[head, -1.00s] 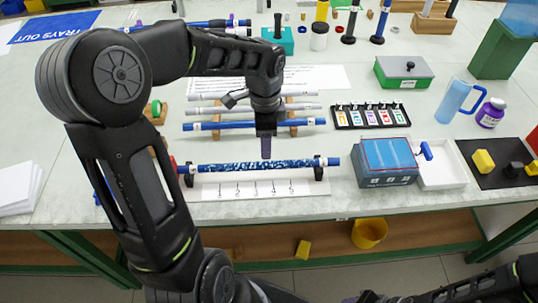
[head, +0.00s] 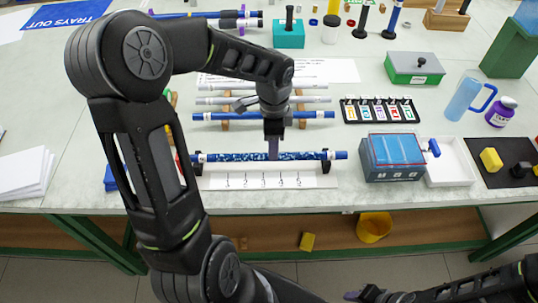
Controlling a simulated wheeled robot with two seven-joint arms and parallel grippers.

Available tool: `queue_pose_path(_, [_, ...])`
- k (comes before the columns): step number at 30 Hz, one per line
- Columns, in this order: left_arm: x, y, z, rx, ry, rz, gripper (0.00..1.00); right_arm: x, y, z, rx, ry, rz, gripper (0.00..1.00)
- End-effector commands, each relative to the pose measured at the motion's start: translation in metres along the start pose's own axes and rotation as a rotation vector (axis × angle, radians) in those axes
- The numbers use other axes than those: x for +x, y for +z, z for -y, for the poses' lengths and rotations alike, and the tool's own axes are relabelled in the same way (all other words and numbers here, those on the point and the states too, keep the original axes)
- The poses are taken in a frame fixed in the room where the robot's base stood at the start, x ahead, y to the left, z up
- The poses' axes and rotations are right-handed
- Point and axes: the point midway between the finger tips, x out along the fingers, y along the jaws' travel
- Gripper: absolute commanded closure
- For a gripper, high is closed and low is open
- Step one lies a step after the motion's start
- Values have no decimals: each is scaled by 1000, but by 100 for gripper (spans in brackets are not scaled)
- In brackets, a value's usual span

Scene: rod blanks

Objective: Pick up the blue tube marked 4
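A blue tube with a speckled middle and plain blue ends (head: 235,156) lies level across two black holders, above a white card marked with numbers (head: 262,178). A plain blue tube (head: 208,116) with pale bands lies behind it on a wooden rack, in front of paler tubes. I cannot read a 4 on either tube. My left gripper (head: 273,153) points down over the right half of the speckled tube, its fingertips overlapping it in the view. I see it edge-on, so its opening and any contact are unclear. My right gripper (head: 354,296) is low at the bottom edge, partly cut off.
A blue box (head: 391,176) and a white tray (head: 446,170) stand right of the speckled tube. A black rack of coloured tags (head: 380,121) and a green-and-grey box (head: 414,74) are behind. A yellow bucket (head: 374,227) sits on the shelf below.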

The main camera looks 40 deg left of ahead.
Motion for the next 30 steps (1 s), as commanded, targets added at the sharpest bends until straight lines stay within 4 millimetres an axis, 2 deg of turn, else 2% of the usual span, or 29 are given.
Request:
queue_pose_path(6, [32,2,-2,-2,3,2,52,-7,1,2,2,2,2,64])
queue_pose_path(9, [38,2,-2,-2,1,0,52,-7,1,2,2,3,2,64])
queue_pose_path(26, [38,2,-2,-2,-1,0,52,-7,1,2,2,2,2,64])
queue_pose_path(30, [38,2,-1,-2,-1,0,61,-7,1,2,2,2,2,64])
